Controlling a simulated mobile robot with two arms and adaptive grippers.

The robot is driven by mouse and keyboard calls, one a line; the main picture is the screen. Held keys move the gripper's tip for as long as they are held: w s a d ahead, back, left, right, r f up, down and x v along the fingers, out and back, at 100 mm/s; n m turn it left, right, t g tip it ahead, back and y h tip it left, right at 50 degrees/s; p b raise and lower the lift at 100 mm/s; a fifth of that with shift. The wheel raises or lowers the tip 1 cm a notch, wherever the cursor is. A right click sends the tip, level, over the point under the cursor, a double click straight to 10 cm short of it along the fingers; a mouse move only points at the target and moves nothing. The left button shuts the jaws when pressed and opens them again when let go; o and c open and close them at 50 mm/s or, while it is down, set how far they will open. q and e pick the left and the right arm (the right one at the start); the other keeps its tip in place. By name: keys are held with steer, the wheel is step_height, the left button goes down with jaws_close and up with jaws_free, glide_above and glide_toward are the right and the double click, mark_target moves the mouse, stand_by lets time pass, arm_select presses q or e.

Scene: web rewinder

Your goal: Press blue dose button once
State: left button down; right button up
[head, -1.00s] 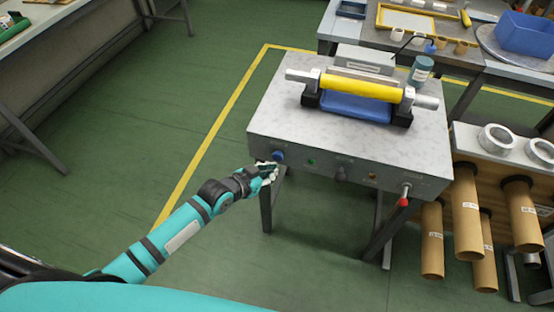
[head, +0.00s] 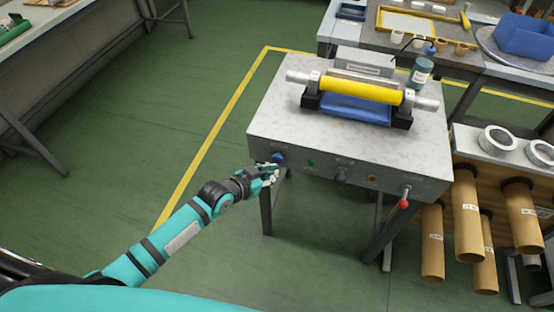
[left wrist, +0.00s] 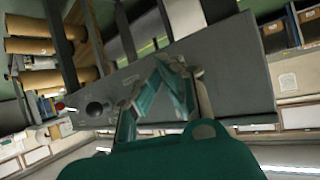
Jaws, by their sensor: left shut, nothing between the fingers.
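The blue dose button (head: 278,157) is on the front panel of the grey machine (head: 285,125), near its left end. My left gripper (head: 271,174) is shut and empty, just below and in front of the button. I cannot tell from the head view whether the fingertips touch the panel. In the left wrist view the closed fingers (left wrist: 168,66) point at the grey panel (left wrist: 235,70), and the blue button is not visible there. My right gripper is not in view.
The same panel carries a green button (head: 311,163), a dark knob (head: 341,175) and a red-tipped lever (head: 404,200). A yellow roller (head: 360,88) sits on top of the machine. Cardboard tubes (head: 466,215) hang at the right. The green floor at left is clear.

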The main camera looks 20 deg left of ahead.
arm_select(q)
steer(key=shift+w, duration=0.1)
stand_by(0.4)
steer(key=shift+w, duration=0.3)
steer(key=shift+w, duration=0.6)
stand_by(0.7)
steer(key=shift+r, duration=0.1)
steer(key=shift+s+p, duration=0.6)
steer(key=shift+s, duration=0.4)
